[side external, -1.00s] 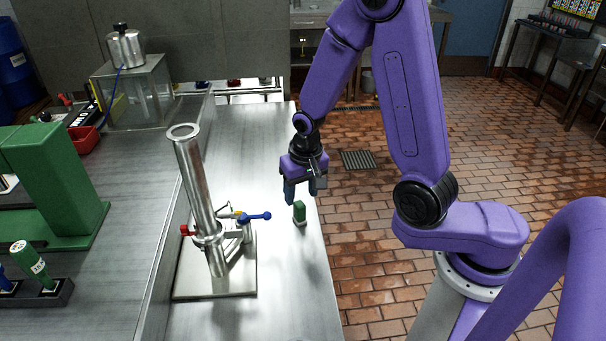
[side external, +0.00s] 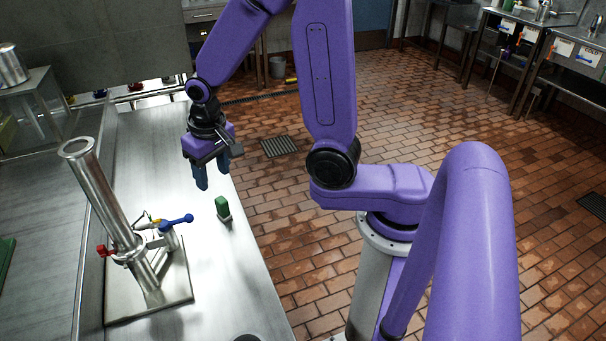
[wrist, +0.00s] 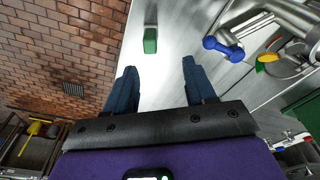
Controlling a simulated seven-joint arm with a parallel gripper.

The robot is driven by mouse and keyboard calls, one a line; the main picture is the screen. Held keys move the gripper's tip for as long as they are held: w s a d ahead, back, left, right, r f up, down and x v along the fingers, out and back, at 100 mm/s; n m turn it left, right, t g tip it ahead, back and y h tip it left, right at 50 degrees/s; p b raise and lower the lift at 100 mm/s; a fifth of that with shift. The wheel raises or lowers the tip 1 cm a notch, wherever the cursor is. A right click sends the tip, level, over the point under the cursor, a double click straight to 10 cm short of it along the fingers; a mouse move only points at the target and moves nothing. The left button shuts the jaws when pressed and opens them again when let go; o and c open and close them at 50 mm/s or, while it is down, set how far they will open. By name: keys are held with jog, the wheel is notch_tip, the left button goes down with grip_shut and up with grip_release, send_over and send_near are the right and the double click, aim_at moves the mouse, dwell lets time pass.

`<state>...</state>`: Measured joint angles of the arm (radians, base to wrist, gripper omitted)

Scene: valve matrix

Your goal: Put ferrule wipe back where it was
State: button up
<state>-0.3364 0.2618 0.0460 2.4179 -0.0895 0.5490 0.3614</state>
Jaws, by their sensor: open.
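A small green block with a pale base (side external: 222,208), which I take to be the ferrule wipe, stands upright on the steel bench near its right edge. It also shows in the wrist view (wrist: 150,40), ahead of and between my fingers. My gripper (side external: 212,180) is above the bench on the far side of the block. Its two blue fingers are apart and empty, as the wrist view shows too (wrist: 160,74). A gap separates the fingertips from the block.
A tilted steel pipe (side external: 100,195) with a blue-handled valve (side external: 177,221) and a red handle (side external: 102,250) stands on a steel plate (side external: 178,285) left of the block. The bench edge and tiled floor lie to the right. The bench beyond the pipe is clear.

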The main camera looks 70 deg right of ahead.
jog(key=s+r+n, duration=0.2)
jog(key=s+n, duration=0.5)
jog(key=s, duration=0.4)
jog(key=s+r+n+g, duration=0.1)
jog(key=s+r+n, duration=0.2)
jog(key=s+n, duration=0.5)
jog(key=s, duration=0.2)
jog(key=shift+s+y, duration=0.4)
